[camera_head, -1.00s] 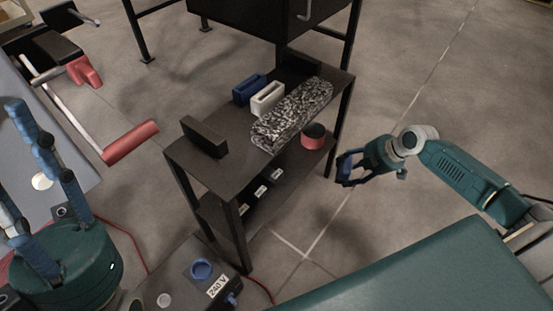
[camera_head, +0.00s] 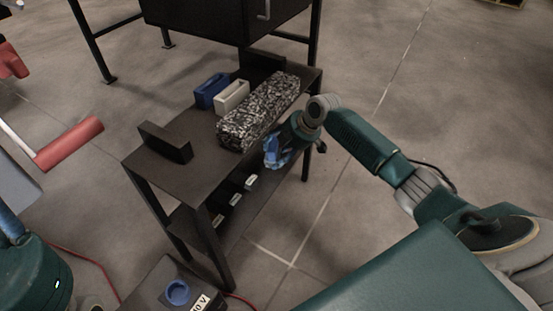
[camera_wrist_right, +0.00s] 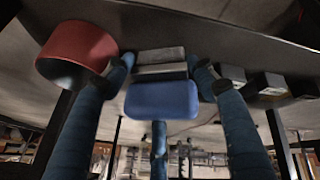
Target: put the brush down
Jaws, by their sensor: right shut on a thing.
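The right gripper (camera_head: 272,156) is at the near right side of the dark metal table, below the tabletop and by the lower shelf. In the right wrist view, its blue fingers are on both sides of a blue-faced block with grey and dark layers, which I take as the brush (camera_wrist_right: 163,99). The gripper is shut on it. In the head view I cannot separate the brush from the blue fingers. Whether the brush touches the shelf is not clear. Of the left gripper, only its green body (camera_head: 40,275) and a finger base show at the lower left; its fingertips are outside the view.
The table (camera_head: 187,190) carries a speckled block (camera_head: 255,118), a white holder (camera_head: 231,97), a blue holder (camera_head: 210,91) and a black bracket (camera_head: 168,143). A red pot (camera_wrist_right: 78,48) is beside the gripper, left in the wrist view. Labelled boxes (camera_wrist_right: 264,85) are to the right.

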